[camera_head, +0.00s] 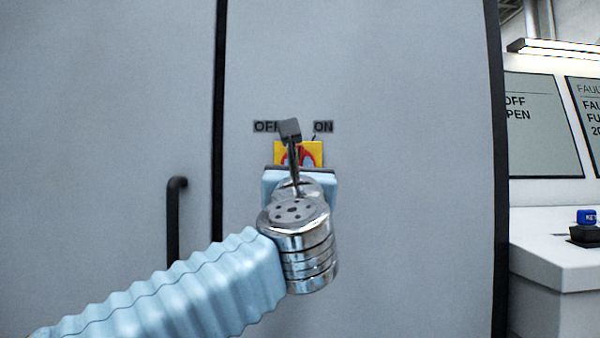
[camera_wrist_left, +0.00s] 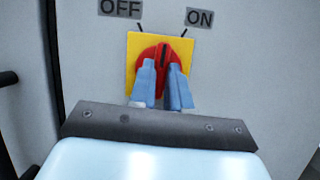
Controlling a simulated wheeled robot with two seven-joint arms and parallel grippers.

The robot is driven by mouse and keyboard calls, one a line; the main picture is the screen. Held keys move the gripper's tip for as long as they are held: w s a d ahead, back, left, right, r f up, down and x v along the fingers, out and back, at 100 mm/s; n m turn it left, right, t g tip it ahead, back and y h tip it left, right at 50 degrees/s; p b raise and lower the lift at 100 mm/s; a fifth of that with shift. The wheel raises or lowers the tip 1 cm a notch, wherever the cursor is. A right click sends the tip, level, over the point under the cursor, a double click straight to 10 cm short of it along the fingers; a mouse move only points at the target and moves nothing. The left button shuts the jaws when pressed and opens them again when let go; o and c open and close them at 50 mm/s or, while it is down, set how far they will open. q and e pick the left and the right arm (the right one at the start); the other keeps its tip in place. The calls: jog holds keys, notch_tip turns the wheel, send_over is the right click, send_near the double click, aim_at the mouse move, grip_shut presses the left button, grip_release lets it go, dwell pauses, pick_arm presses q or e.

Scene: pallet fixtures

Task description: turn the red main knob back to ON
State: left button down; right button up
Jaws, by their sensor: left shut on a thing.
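The red main knob (camera_wrist_left: 164,51) sits on a yellow plate (camera_wrist_left: 134,48) on the grey cabinet door. Its dark pointer mark stands near upright, between the OFF label (camera_wrist_left: 120,8) and the ON label (camera_wrist_left: 199,18). In the wrist view my left gripper (camera_wrist_left: 163,78) has its two blue fingers on either side of the knob's grip, shut on it. In the head view my left wrist and gripper (camera_head: 298,163) cover most of the knob and part of the yellow plate (camera_head: 314,149). My right gripper is in neither view.
A dark door handle (camera_head: 175,220) stands to the left of my left arm, beside a vertical door gap. To the right are a console with display panels (camera_head: 544,125) and a blue key switch (camera_head: 586,217). The cabinet face around the plate is flat and clear.

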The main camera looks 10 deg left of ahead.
pick_arm(q)
jog(key=shift+a+r+m+h+p, duration=0.1)
jog(key=shift+m+h+p, duration=0.8)
jog(key=shift+m, duration=1)
jog(key=shift+a+m+h+p, duration=0.1)
jog(key=shift+m+h+p, duration=0.5)
jog(key=shift+m+h, duration=0.95)
jog(key=shift+m+y, duration=0.35)
jog(key=shift+m, duration=0.2)
jog(key=c, duration=1.1)
grip_release()
jog(key=shift+s, duration=0.15)
jog(key=b+v, duration=0.3)
jog(key=v, duration=1)
jog(key=shift+s+f, duration=0.25)
jog(key=shift+f, duration=0.05)
